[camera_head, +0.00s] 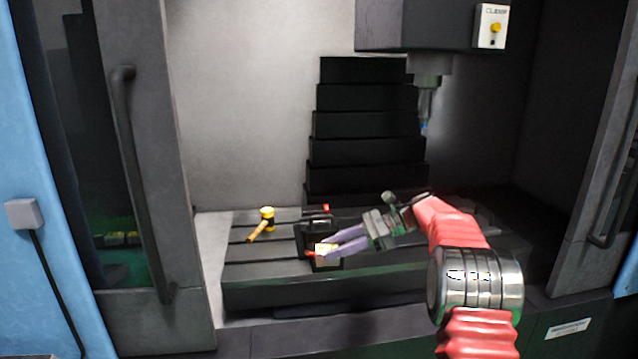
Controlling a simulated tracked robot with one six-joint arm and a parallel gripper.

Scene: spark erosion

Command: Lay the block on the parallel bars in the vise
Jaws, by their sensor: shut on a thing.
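The vise (318,229) is a small dark block with red parts, and it stands on the slotted machine table (265,288). My gripper (326,252) reaches in from the right, with its pale purple fingers at the near side of the vise. It is shut on the block (321,249), a small pale piece at the fingertips. The block appears over or against the front part of the vise. I cannot tell whether it touches the vise. The parallel bars are not distinguishable at this size. The fingers partly cover the block and the vise.
A yellow mallet (262,226) lies on the table left of the vise. The machine spindle (427,95) hangs above, to the right. An open door with a handle (140,185) stands at the left. The table's left part is mostly clear.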

